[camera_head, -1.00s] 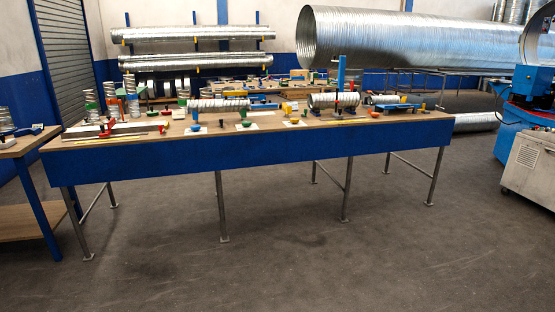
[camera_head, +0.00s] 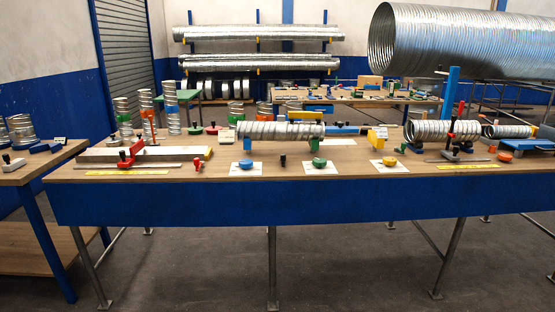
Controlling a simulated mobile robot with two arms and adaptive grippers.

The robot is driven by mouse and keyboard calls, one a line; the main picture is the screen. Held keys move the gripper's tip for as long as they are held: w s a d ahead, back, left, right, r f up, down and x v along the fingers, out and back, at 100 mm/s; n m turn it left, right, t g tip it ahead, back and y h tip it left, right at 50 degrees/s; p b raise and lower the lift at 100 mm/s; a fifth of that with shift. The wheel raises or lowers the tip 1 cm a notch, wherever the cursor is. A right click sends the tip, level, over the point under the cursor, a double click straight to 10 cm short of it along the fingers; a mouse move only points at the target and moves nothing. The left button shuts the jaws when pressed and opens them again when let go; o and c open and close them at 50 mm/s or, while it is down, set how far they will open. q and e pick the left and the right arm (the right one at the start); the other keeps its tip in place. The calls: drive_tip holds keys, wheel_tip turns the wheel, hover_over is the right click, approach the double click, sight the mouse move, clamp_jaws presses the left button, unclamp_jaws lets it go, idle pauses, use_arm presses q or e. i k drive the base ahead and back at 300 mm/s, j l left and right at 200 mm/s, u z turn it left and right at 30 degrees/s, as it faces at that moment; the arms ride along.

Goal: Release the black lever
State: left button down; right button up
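A long workbench with a blue front apron (camera_head: 270,205) stands ahead. Several small black-handled parts are on it, and I cannot tell which one is the black lever. One is an upright black handle by the right-hand spiral duct (camera_head: 425,131), on a dark clamp-like fixture (camera_head: 451,146). Another is a small black knob (camera_head: 283,160) standing alone near the front edge. A red fixture (camera_head: 132,152) at the left, beside a pale bar, also has black ends. No gripper shows in the head view, and nothing touches these parts.
Yellow (camera_head: 389,161), green (camera_head: 319,162) and blue (camera_head: 245,164) domed buttons sit on white cards. A side table (camera_head: 35,165) stands left. The floor before the bench (camera_head: 350,270) is clear. A huge duct (camera_head: 450,42) hangs behind, upper right.

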sight(283, 158)
drive_tip(key=i+z, duration=0.1)
drive_tip(key=i, duration=0.4)
drive_tip(key=i+j+z, duration=0.1)
drive_tip(key=i, duration=0.4)
drive_tip(key=i+j+z, duration=0.1)
drive_tip(key=i, duration=0.4)
drive_tip(key=i+j+z, duration=0.1)
drive_tip(key=i, duration=0.4)
drive_tip(key=j, duration=0.1)
